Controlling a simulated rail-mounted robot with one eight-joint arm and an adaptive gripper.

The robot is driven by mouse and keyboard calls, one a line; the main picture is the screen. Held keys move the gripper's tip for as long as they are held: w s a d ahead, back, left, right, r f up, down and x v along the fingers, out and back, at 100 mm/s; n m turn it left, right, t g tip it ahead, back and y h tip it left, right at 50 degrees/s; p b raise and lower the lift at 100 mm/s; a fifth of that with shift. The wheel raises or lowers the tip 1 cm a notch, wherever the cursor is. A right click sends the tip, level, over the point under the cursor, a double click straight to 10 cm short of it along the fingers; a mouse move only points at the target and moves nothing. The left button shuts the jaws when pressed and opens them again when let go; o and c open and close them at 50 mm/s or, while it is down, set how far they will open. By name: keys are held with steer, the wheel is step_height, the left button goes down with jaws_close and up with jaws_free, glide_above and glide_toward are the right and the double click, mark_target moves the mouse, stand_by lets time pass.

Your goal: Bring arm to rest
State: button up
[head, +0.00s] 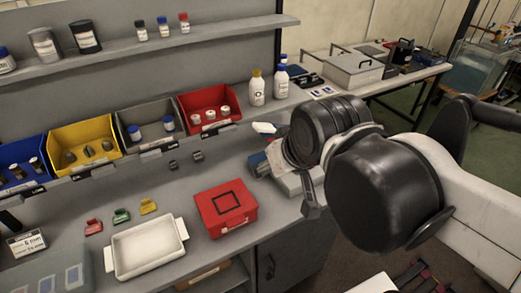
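My arm reaches in from the right edge, with its large black wrist joint in front of the bench's right end. A dark grey piece that looks like part of my gripper (311,197) shows just left of the wrist, over the bench's front edge. The rest of the gripper is hidden behind the wrist, so I cannot tell whether it is open or holds anything. A small white piece (265,128) shows left of the wrist; I cannot tell what it belongs to.
A red box (226,207) and a white tray (146,248) stand on the grey bench. Coloured bins, including a red one (209,113), line its back. White bottles (257,88) stand right of them. A shelf (190,41) runs above. A side table (375,83) stands behind.

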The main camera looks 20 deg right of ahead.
steer(key=shift+s+d+f, duration=0.1)
steer(key=shift+s+f, duration=0.25)
steer(key=shift+f, duration=0.05)
step_height(320, 180, down, 7)
steer(key=b, duration=0.6)
steer(key=shift+r+b, duration=0.2)
steer(key=shift+b, duration=0.1)
